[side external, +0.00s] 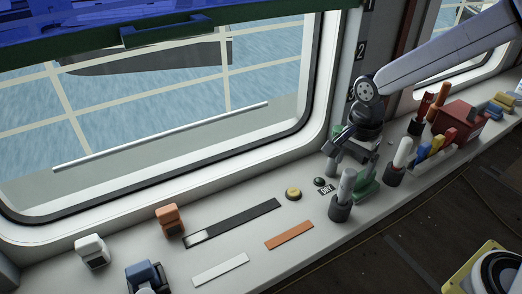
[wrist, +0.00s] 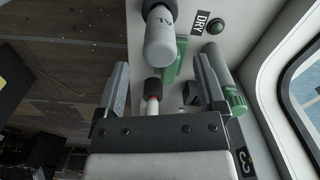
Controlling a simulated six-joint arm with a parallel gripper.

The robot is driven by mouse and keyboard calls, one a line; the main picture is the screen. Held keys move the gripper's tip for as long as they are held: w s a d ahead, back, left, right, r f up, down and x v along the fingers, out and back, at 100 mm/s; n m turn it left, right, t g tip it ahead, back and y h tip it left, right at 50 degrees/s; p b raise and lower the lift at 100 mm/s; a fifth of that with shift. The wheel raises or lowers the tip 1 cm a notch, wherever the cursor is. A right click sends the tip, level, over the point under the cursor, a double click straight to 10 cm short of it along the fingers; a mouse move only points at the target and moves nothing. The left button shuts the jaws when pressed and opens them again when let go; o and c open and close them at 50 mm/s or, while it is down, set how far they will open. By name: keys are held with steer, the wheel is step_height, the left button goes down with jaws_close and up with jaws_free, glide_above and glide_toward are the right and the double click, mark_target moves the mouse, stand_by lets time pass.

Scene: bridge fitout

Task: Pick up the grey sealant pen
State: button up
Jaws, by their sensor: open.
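The grey sealant pen (side external: 346,186) appears to be the pale grey tube standing upright in a black cup (side external: 340,208) on the white sill. In the wrist view the tube (wrist: 160,45) shows letters ending in "AL", and its cup is at the top. My gripper (side external: 347,158) is open and empty, pointing down above and slightly behind the tube. In the wrist view the gap between my fingers (wrist: 163,78) lies below the tube's near end, and neither finger visibly touches it. Part of the green piece behind the tube is hidden by it.
A green piece (side external: 366,186) stands close beside the tube. Another pale tube in a black cup (side external: 402,152) stands to the right.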

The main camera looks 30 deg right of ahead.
mark_target(351, 172)
steer(key=shift+a+f, duration=0.2)
steer(key=shift+f, duration=2.4)
jaws_close()
steer(key=shift+r, duration=0.2)
steer(key=shift+r, duration=4.85)
